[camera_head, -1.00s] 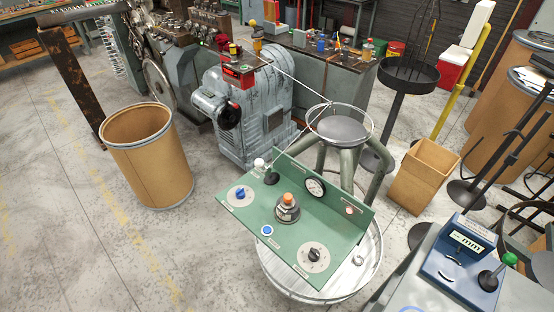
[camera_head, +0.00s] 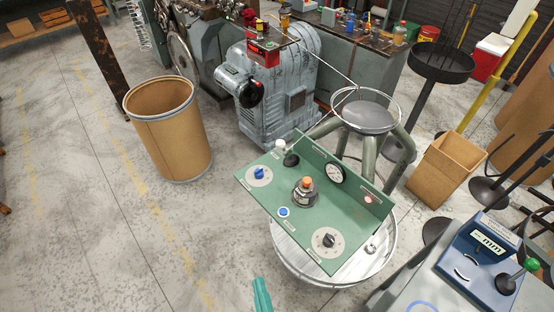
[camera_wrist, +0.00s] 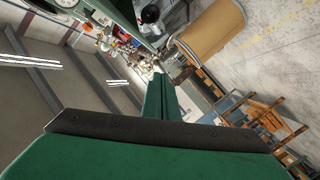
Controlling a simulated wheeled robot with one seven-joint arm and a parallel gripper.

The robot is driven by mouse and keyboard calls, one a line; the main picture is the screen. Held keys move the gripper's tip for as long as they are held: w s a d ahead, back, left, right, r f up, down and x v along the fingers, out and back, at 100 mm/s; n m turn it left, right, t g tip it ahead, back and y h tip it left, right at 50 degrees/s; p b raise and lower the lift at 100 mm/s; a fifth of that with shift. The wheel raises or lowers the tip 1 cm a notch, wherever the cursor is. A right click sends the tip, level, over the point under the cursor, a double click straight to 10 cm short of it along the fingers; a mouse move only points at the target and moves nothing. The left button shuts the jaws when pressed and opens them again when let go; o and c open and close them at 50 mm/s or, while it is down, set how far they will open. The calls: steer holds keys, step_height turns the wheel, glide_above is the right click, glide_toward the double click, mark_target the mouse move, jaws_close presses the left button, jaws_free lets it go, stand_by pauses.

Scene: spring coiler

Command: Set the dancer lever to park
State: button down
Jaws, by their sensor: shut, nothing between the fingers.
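In the head view a green control panel (camera_head: 320,222) sits over a round pale metal top. At its upper left corner stands a small lever with a white ball knob (camera_head: 280,146) and a black boot (camera_head: 291,160). The panel labels are too small to read, so I cannot tell which control is the dancer lever. My gripper (camera_head: 262,284) shows as a teal tip at the bottom edge, left of and nearer than the panel, apart from it. In the wrist view my gripper's green fingers (camera_wrist: 160,85) are together and empty.
The panel also carries a blue knob (camera_head: 259,173), a black knob (camera_head: 329,240), an orange-topped part (camera_head: 305,189) and a gauge (camera_head: 335,173). A blue gauge box (camera_head: 482,262) with a green-knobbed lever (camera_head: 531,265) stands right. A brown drum (camera_head: 175,140) stands left. Floor at lower left is clear.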

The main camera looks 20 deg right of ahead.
steer(key=w+d+r+n+h, duration=0.1)
steer(key=w+d+r+n, duration=0.2)
steer(key=w, duration=0.3)
steer(key=w+d+r+n+t+h, duration=0.1)
steer(key=w+d+r+n, duration=0.2)
steer(key=w, duration=0.3)
steer(key=w+d+r+n+t+h, duration=0.1)
steer(key=w+d+r+n, duration=0.1)
steer(key=w+d+n, duration=0.2)
steer(key=shift+w+d+r+n, duration=0.1)
steer(key=shift+w+r+n, duration=0.15)
steer(key=shift+w, duration=0.55)
steer(key=shift+w+d+r+n, duration=0.15)
steer(key=shift+w+n, duration=0.2)
steer(key=shift+w, duration=0.45)
steer(key=d+x, duration=0.2)
steer(key=x, duration=1)
steer(key=shift+d+r, duration=0.4)
steer(key=shift+r, duration=0.05)
